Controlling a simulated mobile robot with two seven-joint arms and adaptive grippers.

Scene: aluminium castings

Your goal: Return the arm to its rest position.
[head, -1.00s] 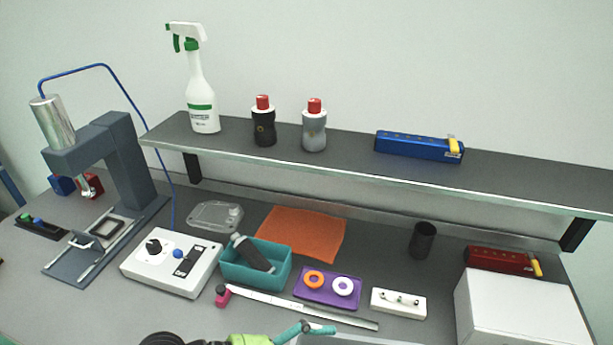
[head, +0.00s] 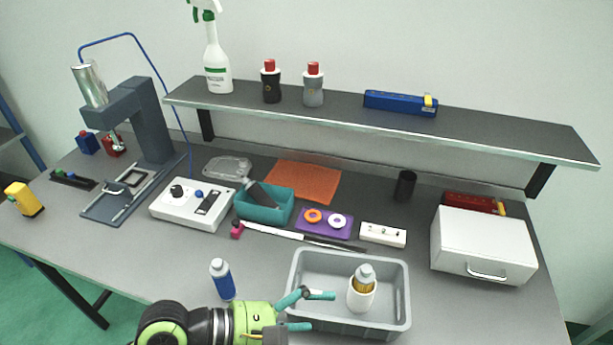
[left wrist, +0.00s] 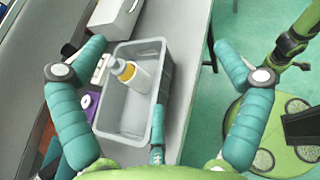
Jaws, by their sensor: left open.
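My left gripper (head: 312,311) is at the front of the bench in the head view, over the left side of a grey bin (head: 398,262). Its teal fingers are spread and empty. In the left wrist view the open gripper (left wrist: 158,52) has its fingers apart, with the bin (left wrist: 111,126) beyond them. A white bottle with a yellow band (head: 362,290) stands in the bin; it also shows in the left wrist view (left wrist: 135,76), apart from the fingers. My right gripper is in neither view.
A blue bottle (head: 222,280) stands close behind my left arm. Behind the bin are a teal box (head: 264,214), a purple tray (head: 325,233) and a white block (head: 383,235). A white case (head: 484,243) stands right. The bench's front left is mostly clear.

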